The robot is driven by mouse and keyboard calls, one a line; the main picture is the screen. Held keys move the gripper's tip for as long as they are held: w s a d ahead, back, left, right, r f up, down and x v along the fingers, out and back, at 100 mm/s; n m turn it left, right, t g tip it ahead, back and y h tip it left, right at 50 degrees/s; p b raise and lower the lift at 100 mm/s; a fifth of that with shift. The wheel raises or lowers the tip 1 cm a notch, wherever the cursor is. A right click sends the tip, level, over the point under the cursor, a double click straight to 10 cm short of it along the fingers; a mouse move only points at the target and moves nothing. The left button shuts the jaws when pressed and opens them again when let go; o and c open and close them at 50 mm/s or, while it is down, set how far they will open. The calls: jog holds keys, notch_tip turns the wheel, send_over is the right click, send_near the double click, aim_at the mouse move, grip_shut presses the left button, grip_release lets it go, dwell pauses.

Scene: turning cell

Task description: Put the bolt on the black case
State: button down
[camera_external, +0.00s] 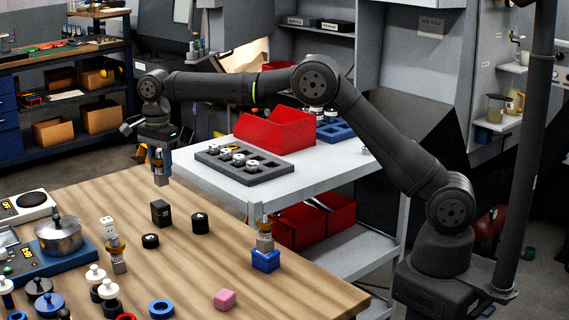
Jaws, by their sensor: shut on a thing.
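My gripper (160,166) hangs pointing down above the far edge of the wooden table. It is shut on a small grey, brass-tinted piece, which I take to be the bolt (160,177); the fingers hide much of it. The black case (160,213), a small dark upright box with a faint light mark, stands on the table below the gripper in the picture. A gap shows between the held piece and the case, so they look apart. I cannot tell the exact height or depth between them.
Black round pieces (150,241) and (200,223) stand close to the case. A brass-and-grey piece (117,256) is at left, a blue block (265,261) at right, and a pot (60,235) at far left.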

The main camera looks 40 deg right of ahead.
aim_at(157, 174)
jog(key=shift+a+f, duration=0.35)
jog(key=shift+a, duration=0.25)
jog(key=shift+f, duration=2)
jog(key=c, duration=0.9)
grip_release()
jog(key=shift+f, duration=0.15)
notch_tip(157, 174, up, 12)
jog(key=shift+s+r, duration=0.1)
jog(key=shift+r, duration=0.05)
